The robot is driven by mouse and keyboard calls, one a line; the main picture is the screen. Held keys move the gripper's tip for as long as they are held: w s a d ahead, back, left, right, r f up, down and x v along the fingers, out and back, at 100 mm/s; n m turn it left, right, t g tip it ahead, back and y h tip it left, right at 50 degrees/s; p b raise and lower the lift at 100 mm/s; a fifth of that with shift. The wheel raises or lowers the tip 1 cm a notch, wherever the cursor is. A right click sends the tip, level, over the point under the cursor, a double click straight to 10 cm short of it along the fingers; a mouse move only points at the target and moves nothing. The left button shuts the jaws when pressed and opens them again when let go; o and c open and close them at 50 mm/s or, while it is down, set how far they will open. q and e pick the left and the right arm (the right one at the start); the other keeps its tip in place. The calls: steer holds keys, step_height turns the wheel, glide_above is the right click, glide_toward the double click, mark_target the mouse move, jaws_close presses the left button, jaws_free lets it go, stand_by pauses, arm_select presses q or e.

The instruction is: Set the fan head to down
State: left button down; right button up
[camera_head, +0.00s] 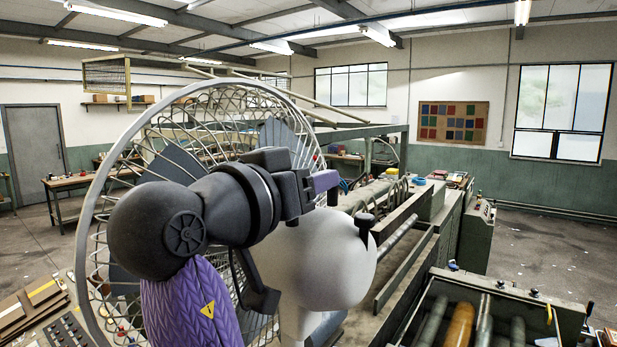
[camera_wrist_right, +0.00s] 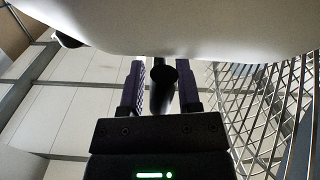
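The fan has a large round wire guard (camera_head: 90,215) and a smooth white rear housing (camera_head: 315,262). The housing also fills the top of the right wrist view (camera_wrist_right: 200,25). A black knob (camera_head: 365,221) stands on the housing's right side. My right gripper (camera_head: 326,182) is above the housing, close to its top. In the right wrist view its two dark purple fingers (camera_wrist_right: 162,72) stand apart with a dark round post (camera_wrist_right: 163,92) between them; a gap shows at the left finger. Contact at the right finger is unclear. My left gripper is not in view.
A long machine bed with rails (camera_head: 405,265) runs behind and right of the fan. A machine with rollers (camera_head: 460,325) stands at the lower right. A control panel (camera_head: 62,335) is at the lower left. Open floor (camera_head: 545,245) lies at the far right.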

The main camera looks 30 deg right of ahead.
jaws_close()
steer(key=shift+d, duration=0.1)
stand_by(1.1)
